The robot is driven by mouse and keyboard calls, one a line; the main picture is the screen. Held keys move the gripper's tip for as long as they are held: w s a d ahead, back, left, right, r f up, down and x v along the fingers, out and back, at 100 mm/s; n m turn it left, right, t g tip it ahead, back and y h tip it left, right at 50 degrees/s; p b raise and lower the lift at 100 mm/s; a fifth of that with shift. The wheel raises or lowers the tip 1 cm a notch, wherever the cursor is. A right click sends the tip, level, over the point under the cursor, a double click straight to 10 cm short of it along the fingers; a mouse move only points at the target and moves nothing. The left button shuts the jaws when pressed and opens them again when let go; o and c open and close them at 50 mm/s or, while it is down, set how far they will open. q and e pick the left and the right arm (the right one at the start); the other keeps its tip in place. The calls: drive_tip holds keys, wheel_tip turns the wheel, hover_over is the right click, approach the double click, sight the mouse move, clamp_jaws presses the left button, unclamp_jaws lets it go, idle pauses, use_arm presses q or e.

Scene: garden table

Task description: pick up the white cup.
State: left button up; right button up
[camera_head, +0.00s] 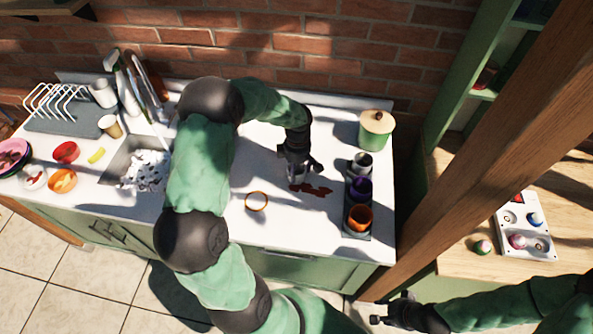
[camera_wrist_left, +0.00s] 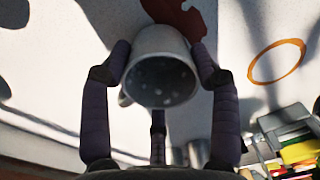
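The white cup (camera_wrist_left: 162,70) is between the two fingers of my left gripper (camera_wrist_left: 160,52) in the left wrist view. The fingers press on both sides of it, and its open mouth faces the camera. A bit of its handle shows at the left. In the head view my left gripper (camera_head: 299,172) is over the white counter, beside a dark red stain (camera_head: 318,190). The cup is mostly hidden there, and I cannot tell whether it touches the counter. My right gripper (camera_head: 378,312) is low at the right, empty, and its fingers look apart.
A rack with purple and orange cups (camera_head: 358,218) stands right of my left gripper. A green pot (camera_head: 376,130) is behind it. An orange ring (camera_head: 256,201) lies on the counter. The sink (camera_head: 145,168), bowls and another white cup (camera_head: 103,92) are at the left. A wooden post (camera_head: 480,150) rises at the right.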

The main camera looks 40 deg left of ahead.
use_arm(q)
drive_tip(key=shift+c, duration=1.2)
drive_tip(key=shift+r, duration=0.65)
drive_tip(key=s+d+r+p, duration=0.1)
drive_tip(key=s+r, duration=1)
drive_tip(key=s, duration=0.3)
drive_tip(key=shift+d+r, duration=0.15)
drive_tip(key=shift+r, duration=0.2)
